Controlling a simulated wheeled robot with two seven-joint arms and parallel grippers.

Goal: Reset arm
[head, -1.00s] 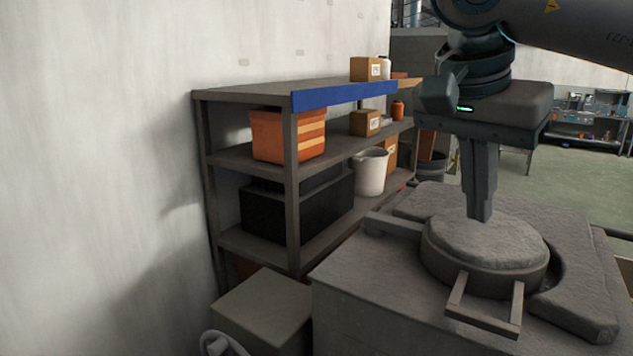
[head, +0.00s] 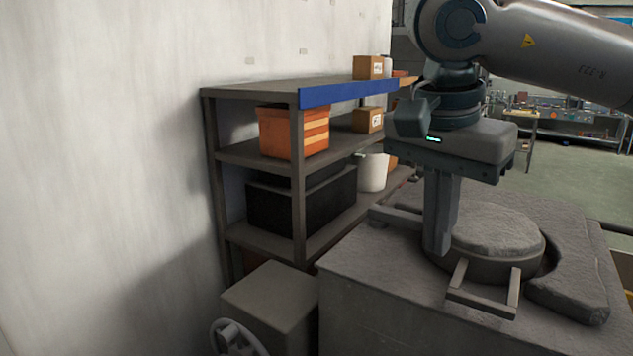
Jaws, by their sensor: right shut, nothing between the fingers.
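My right gripper (head: 437,250) points straight down with its fingers together and nothing between them. Its tips are at the left side of a round grey lid (head: 498,228) with a square handle (head: 482,300) at its front. I cannot tell whether the tips touch the lid or stand in front of it. The lid sits on top of a grey block-like furnace (head: 400,310). My left gripper is not in view.
A metal shelf (head: 255,158) stands by the wall, holding an orange crate (head: 290,132), a black box (head: 300,205), cardboard boxes (head: 368,68) and a white bucket (head: 372,172). A raised grey slab (head: 575,280) lies right of the lid. A low grey box (head: 270,300) stands left of the furnace.

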